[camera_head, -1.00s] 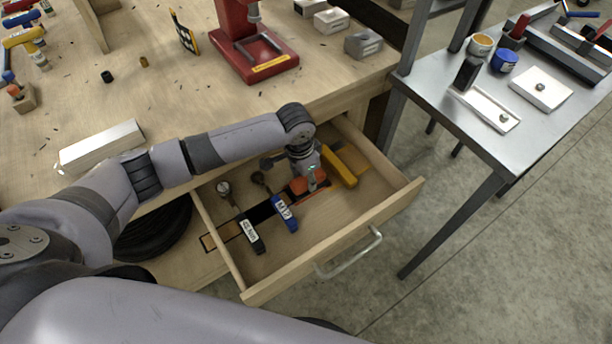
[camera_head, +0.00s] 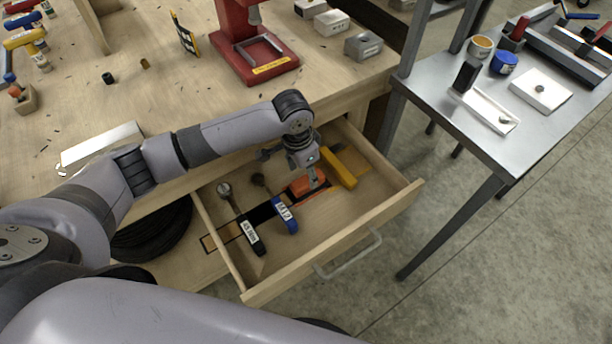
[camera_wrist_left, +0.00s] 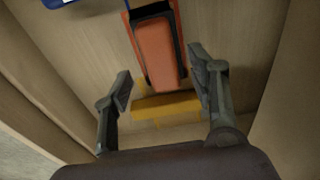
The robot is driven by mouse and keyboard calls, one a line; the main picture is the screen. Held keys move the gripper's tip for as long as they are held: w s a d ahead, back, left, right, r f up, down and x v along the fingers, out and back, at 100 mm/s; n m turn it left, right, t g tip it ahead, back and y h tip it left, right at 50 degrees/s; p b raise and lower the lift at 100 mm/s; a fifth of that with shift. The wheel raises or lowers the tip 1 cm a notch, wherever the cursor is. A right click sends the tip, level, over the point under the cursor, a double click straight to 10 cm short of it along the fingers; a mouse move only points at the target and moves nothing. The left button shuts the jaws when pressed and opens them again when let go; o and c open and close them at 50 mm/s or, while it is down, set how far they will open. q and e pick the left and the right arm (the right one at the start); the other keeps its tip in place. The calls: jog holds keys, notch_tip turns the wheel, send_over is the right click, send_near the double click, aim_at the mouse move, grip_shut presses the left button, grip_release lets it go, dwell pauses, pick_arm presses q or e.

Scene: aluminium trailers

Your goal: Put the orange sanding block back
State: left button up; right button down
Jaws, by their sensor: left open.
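The orange sanding block (camera_head: 303,187) lies in the open wooden drawer (camera_head: 335,263), at the end of a dark strip on its floor. In the left wrist view the block (camera_wrist_left: 157,52) lies partly over a black shape whose edges show beside it. My left gripper (camera_head: 314,178) is over the block in the head view. In the left wrist view its two fingers (camera_wrist_left: 162,78) are spread apart, one on each side of the block's near end, with nothing held between them. I cannot tell the exact height of the fingertips above the drawer floor. My right gripper is not in view.
A yellow object (camera_head: 339,166) lies close right of my left gripper. A blue-handled tool (camera_head: 284,213) and a black-handled tool (camera_head: 249,236) lie left of the block. The drawer's walls surround the gripper. A metal table (camera_head: 470,125) stands at the right.

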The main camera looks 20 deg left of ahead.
aim_at(302, 183)
pick_arm(q)
notch_tip(302, 183, up, 8)
jog(key=shift+s+a, duration=0.3)
jog(key=shift+s, duration=0.1)
